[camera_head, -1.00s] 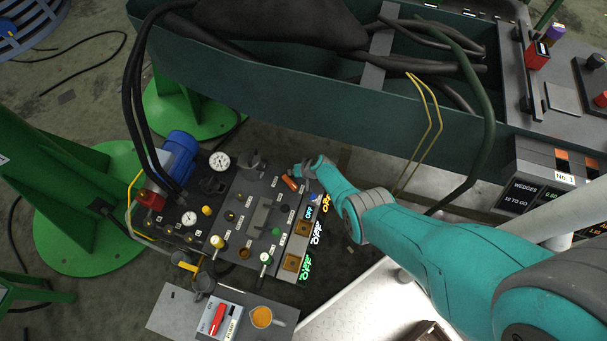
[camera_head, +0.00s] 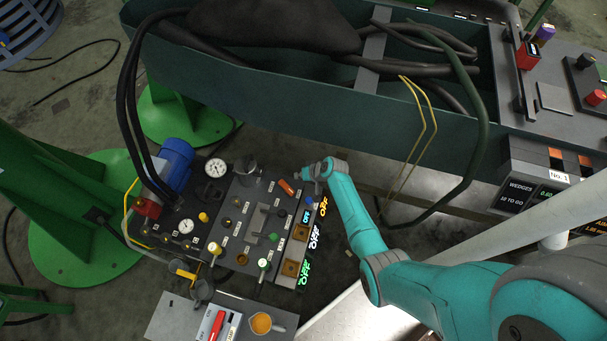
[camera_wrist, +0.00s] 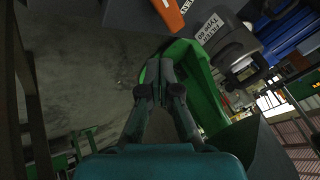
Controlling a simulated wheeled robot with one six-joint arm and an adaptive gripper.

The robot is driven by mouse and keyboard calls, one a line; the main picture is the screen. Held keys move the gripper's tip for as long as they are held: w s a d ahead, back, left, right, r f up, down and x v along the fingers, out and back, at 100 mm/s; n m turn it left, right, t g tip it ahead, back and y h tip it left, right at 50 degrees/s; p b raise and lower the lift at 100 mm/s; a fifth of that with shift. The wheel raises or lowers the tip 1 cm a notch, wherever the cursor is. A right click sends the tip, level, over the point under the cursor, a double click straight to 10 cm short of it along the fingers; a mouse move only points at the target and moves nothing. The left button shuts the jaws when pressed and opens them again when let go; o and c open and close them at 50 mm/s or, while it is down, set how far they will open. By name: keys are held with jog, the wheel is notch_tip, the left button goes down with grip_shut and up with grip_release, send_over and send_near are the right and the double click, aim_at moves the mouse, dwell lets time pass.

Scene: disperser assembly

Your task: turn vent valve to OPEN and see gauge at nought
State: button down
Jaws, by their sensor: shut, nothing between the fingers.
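A dark control panel (camera_head: 232,207) stands low on the floor, with several small valves and knobs. One white round gauge (camera_head: 217,168) is at its upper left; a second gauge (camera_head: 186,226) is lower left. Their needles are too small to read. I cannot tell which fitting is the vent valve, nor its setting. An orange handle (camera_head: 286,187) is at the panel's upper right; an orange piece (camera_wrist: 168,13) shows at the top of the wrist view. My gripper (camera_head: 305,171) is beside the panel's upper right, just right of the orange handle. In the wrist view my gripper (camera_wrist: 161,72) is shut and empty.
A dark green trough (camera_head: 300,105) with hoses lies just beyond the panel. A blue motor (camera_head: 175,160) and black hoses are left of it. A small grey board (camera_head: 170,316) with a red switch and an orange-filled cup (camera_head: 261,323) is in front. Green feet stand at left.

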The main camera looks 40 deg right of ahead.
aim_at(287, 187)
jog(key=shift+v, duration=1.25)
jog(key=c, duration=1.6)
grip_release()
jog(key=shift+s+a+r, duration=0.1)
jog(key=o, duration=0.4)
jog(key=shift+a+n, duration=0.3)
jog(key=shift+a, duration=0.05)
jog(key=shift+o, duration=1.4)
jog(key=a+n+g, duration=0.1)
jog(key=n, duration=0.1)
jog(key=a+n+g+h, duration=0.1)
jog(key=a+n, duration=0.1)
jog(key=shift+s+a+h, duration=0.15)
jog(key=shift+a+h, duration=0.15)
jog(key=shift+n+h, duration=0.4)
jog(key=shift+n, duration=0.2)
jog(key=shift+s+a+x, duration=0.1)
jog(key=shift+a+x, duration=0.1)
jog(key=shift+x, duration=2.45)
jog(key=shift+s+a+x, duration=0.1)
jog(key=shift+a+x, duration=0.05)
jog(key=shift+x, duration=2.5)
grip_shut()
